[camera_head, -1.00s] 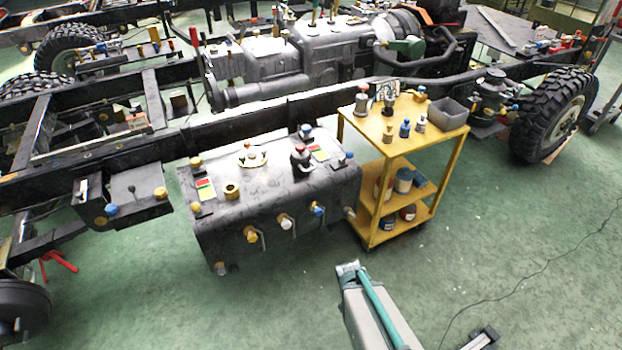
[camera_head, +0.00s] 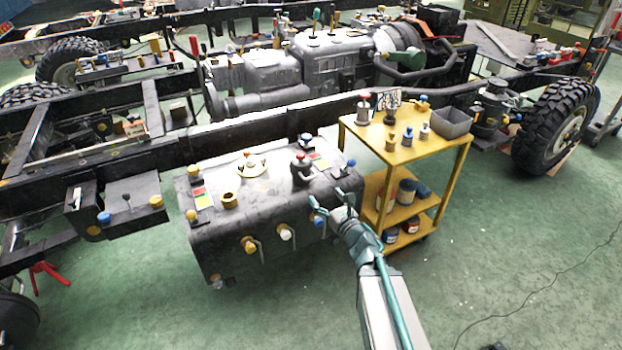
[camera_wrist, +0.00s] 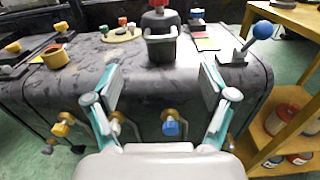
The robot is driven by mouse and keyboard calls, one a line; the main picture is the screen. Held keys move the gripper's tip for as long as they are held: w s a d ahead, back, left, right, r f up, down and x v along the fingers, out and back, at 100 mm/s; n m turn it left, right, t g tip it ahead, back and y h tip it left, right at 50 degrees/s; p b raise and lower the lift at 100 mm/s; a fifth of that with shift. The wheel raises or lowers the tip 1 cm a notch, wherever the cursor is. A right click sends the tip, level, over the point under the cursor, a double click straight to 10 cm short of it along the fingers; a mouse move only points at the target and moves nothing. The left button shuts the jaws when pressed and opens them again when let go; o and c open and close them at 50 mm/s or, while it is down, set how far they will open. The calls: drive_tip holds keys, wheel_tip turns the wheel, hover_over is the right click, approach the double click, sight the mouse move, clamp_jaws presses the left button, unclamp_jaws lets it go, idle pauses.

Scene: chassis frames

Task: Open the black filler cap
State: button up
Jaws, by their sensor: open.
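The black filler cap (camera_head: 301,172) stands upright on top of the dark grey tank (camera_head: 210,240), toward its right side, and has a red top.
A blue-ball lever (camera_wrist: 257,33) stands right of the cap. A brass cap (camera_head: 231,200) and a cream disc with small knobs (camera_head: 251,166) are to its left. Valves stick out of the tank's front. A yellow cart (camera_head: 425,150) stands close on the right.

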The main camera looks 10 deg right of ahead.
sight(311, 178)
drive_tip(key=b+x, duration=0.1)
drive_tip(key=x, duration=0.9)
drive_tip(key=shift+w+b, duration=0.3)
drive_tip(key=shift+w, duration=0.1)
drive_tip(key=shift+c, duration=0.3)
clamp_jaws()
